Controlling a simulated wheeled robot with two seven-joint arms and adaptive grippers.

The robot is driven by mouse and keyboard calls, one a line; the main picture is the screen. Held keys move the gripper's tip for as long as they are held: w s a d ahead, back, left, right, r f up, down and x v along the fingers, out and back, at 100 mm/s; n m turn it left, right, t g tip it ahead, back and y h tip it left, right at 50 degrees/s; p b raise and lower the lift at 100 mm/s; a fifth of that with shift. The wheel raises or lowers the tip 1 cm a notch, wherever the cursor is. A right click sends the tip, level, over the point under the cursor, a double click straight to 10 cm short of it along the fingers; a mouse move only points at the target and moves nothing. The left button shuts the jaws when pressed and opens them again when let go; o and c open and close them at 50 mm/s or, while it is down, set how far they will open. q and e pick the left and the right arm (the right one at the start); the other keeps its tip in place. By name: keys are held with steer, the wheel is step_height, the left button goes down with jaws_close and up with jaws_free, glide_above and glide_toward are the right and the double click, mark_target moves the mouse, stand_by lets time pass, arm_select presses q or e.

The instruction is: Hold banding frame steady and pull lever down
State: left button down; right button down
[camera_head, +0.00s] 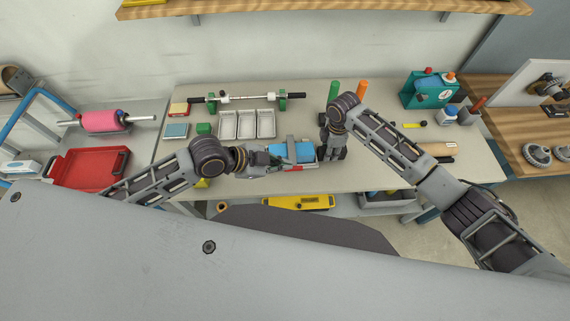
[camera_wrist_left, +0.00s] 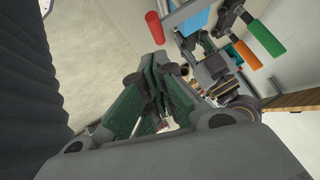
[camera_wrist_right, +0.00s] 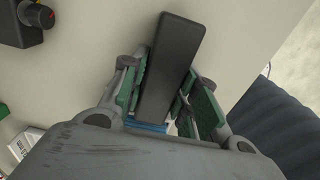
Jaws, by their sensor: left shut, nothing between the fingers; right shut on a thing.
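The banding frame (camera_head: 304,145), a grey metal fixture around a blue bundle (camera_head: 290,152), stands at the table's near edge. My left gripper (camera_head: 272,160) is at its left side, shut and empty; its closed fingers (camera_wrist_left: 163,72) show in the left wrist view. A red grip (camera_wrist_left: 155,28) lies just beyond them, apart. A green handle (camera_wrist_left: 267,38) and an orange handle (camera_wrist_left: 246,53) stand behind. My right gripper (camera_head: 328,150) is at the frame's right side. In the right wrist view it is shut on a dark upright bar (camera_wrist_right: 170,60); the contact is partly hidden.
A red tray (camera_head: 88,170) is on the left side.

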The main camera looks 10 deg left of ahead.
arm_select(q)
steer(key=shift+v, duration=1.15)
arm_select(e)
steer(key=c, duration=1)
jaws_free()
step_height(320, 180, up, 12)
